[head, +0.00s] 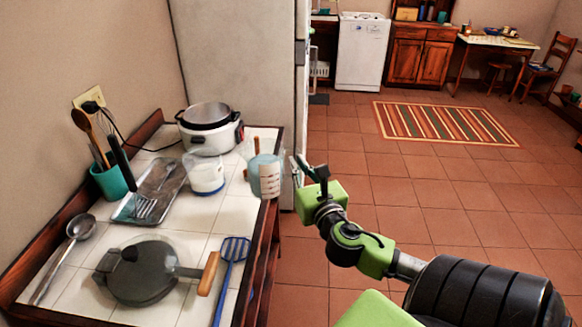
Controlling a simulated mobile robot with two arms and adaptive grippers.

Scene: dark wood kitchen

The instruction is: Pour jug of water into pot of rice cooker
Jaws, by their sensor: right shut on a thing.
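The white rice cooker (210,138) stands at the back of the tiled counter. Its metal pot (207,113) shows at the top, open and dark inside. The clear jug (265,177), with white markings and bluish water, is at the counter's right edge. My right gripper (300,168) reaches in from the right and is shut on the jug at its right side. The fingertips are small and partly hidden, and I cannot tell if the jug touches the counter. My left gripper is not in view.
A clear container with white contents (206,177) stands left of the jug. A metal tray (150,190), a green utensil holder (110,180), a ladle (78,228), a round dark press (142,272) and a blue spatula (232,262) crowd the counter. A fridge (238,70) stands behind.

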